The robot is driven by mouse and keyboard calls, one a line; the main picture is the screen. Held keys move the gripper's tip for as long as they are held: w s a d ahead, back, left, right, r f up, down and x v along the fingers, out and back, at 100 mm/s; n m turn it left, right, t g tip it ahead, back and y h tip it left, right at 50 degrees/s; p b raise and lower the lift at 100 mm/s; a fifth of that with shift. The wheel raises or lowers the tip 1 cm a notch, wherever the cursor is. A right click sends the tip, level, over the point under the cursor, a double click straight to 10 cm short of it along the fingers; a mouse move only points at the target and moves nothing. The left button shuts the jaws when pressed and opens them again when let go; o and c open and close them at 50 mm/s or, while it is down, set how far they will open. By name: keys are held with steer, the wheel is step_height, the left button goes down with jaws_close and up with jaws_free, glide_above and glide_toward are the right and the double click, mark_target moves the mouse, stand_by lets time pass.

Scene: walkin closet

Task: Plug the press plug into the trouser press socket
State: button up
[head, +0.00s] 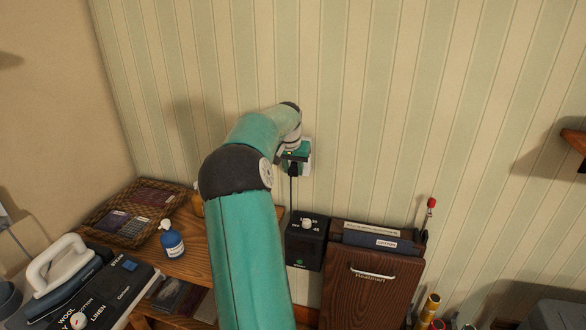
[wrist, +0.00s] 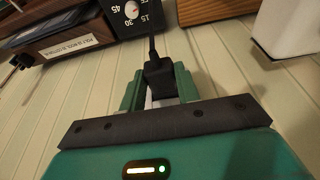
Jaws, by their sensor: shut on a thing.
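My gripper (head: 296,155) is at the striped wall, above the trouser press, partly hidden by my own arm. In the wrist view its green fingers (wrist: 157,88) are closed on the black press plug (wrist: 156,74), one on each side. The plug also shows in the head view (head: 294,169), with its dark cord hanging down towards the black timer box (head: 303,257). A white socket plate (head: 308,160) is on the wall right behind the gripper. The plug's front end and the socket holes are hidden, so I cannot tell whether the pins are in.
The brown trouser press (head: 370,285) stands below right. On the left are a wooden shelf (head: 190,262), a wicker tray (head: 118,200), a blue bottle (head: 172,242) and an iron (head: 62,270). A red-tipped rod (head: 430,206) stands upright at right. The wall above is clear.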

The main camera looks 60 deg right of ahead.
steer(key=shift+d, duration=0.35)
steer(key=o, duration=1.1)
steer(key=shift+o, duration=0.2)
steer(key=v, duration=1.3)
steer(key=shift+r, duration=0.4)
steer(key=shift+w+a, duration=0.1)
